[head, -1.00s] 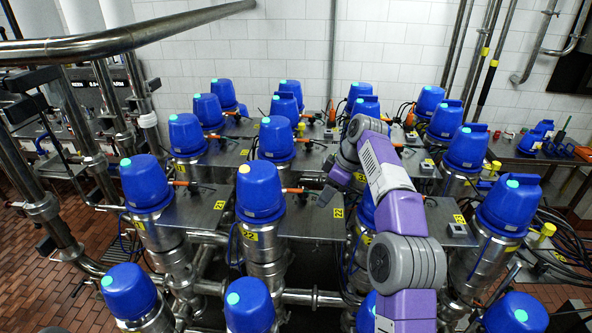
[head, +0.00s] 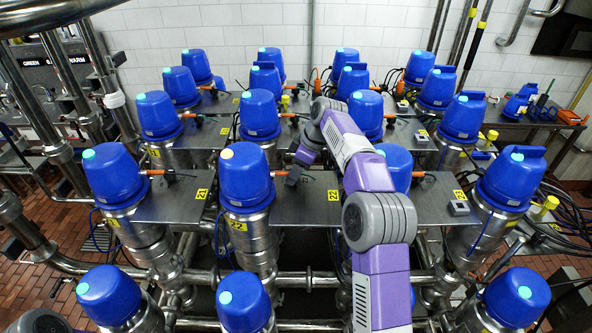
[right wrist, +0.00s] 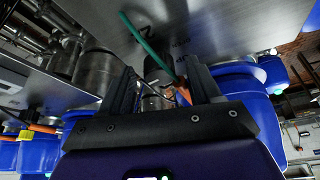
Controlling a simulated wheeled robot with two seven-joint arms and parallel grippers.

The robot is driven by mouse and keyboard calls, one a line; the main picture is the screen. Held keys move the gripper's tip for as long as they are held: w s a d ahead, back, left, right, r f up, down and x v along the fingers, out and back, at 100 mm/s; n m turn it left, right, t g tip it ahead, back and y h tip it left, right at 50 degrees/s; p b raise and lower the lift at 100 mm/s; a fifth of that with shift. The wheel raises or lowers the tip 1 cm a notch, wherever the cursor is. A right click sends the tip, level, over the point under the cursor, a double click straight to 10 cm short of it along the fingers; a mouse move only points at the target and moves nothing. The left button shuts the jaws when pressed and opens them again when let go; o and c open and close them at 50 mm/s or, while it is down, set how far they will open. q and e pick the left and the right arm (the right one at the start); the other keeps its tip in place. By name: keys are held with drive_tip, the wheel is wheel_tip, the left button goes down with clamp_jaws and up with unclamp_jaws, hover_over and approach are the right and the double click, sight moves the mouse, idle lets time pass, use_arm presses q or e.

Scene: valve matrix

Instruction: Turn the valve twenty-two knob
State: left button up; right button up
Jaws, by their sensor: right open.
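Valve twenty-two (head: 246,180) has a blue domed cap with a yellow-orange dot on a steel body labelled 22. An orange fitting (head: 281,172) sticks out from its right side above the steel plate; I cannot tell which part is the knob. My right gripper (head: 294,174) is just right of this fitting, reaching down from behind the plate's far edge. In the right wrist view its dark fingers (right wrist: 165,92) are apart, with an orange piece (right wrist: 183,94) between or just beyond them. A green wire (right wrist: 146,38) runs beside it. I see no grip on it. My left gripper is out of view.
Several similar blue-capped valves stand in rows, including a neighbour (head: 112,175) on the left and one (head: 397,165) behind my right arm. A steel plate (head: 320,208) with a 22 label lies right of the valve. Steel pipes (head: 310,281) run below.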

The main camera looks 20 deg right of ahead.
drive_tip(key=shift+w+f, duration=0.1)
drive_tip(key=shift+w, duration=0.05)
drive_tip(key=c, duration=1)
drive_tip(key=shift+c, duration=0.2)
